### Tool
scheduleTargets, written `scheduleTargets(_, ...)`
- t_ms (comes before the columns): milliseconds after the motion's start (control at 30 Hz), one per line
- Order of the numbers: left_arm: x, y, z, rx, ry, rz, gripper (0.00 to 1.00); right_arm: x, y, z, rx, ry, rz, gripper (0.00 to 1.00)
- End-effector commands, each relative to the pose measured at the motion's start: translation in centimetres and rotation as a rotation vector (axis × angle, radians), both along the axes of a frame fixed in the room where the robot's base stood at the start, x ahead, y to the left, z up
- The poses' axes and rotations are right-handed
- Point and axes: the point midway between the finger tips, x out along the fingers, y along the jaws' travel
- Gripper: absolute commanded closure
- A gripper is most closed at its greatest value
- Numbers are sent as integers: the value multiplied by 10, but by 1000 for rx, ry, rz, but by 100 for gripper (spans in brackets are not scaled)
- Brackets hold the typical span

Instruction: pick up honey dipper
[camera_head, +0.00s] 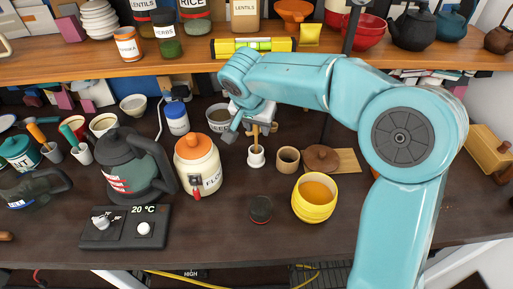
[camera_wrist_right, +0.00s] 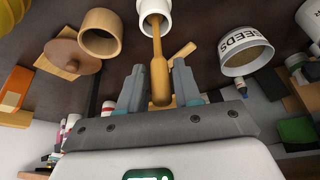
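The honey dipper (camera_head: 256,136) is a tan wooden stick standing in a small white cup (camera_head: 256,157) on the dark counter. In the right wrist view the honey dipper (camera_wrist_right: 160,75) runs from the white cup (camera_wrist_right: 154,10) down between my fingers. My right gripper (camera_wrist_right: 158,88) is open, with one finger on each side of the handle and gaps visible beside it. In the head view my right gripper (camera_head: 252,125) is just above the cup, and its fingers partly hide the dipper. My left gripper is not in view.
A wooden cup (camera_head: 288,160), a brown round lid (camera_head: 321,158) and a yellow pot (camera_head: 314,198) stand to the right. A flour jar (camera_head: 198,165) and a dark kettle (camera_head: 136,165) stand to the left. The seeds bowl (camera_head: 220,118) is close behind. An upper shelf (camera_head: 180,69) runs along the back.

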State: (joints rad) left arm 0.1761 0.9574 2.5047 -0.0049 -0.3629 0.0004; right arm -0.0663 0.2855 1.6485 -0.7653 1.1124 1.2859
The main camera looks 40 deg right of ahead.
Motion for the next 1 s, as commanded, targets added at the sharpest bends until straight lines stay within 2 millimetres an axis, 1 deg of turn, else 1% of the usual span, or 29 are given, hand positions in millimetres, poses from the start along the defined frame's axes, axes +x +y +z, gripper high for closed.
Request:
scheduleTargets(33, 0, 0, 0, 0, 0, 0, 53, 0, 0, 0, 0, 0, 0, 85)
scheduleTargets(67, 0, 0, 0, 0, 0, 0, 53, 0, 0, 0, 0, 0, 0, 95)
scheduleTargets(100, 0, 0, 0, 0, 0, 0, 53, 0, 0, 0, 0, 0, 0, 100)
scheduleTargets(400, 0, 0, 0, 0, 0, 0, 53, 0, 0, 1, 0, 0, 0, 100)
scheduleTargets(567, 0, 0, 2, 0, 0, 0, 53, 1, 0, 12, -1, -3, 1, 100)
scheduleTargets(667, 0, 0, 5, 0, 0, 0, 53, 1, 0, 28, 0, -5, -1, 100)
scheduleTargets(767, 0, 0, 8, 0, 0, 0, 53, 1, 0, 49, 1, -6, -1, 100)
scheduleTargets(867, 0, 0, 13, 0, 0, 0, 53, 1, 0, 74, 0, -7, 0, 100)
scheduleTargets(967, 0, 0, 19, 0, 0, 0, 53, 1, 1, 103, 1, -7, 0, 100)
scheduleTargets(1000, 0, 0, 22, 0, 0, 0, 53, 1, 1, 115, 1, -7, 0, 100)
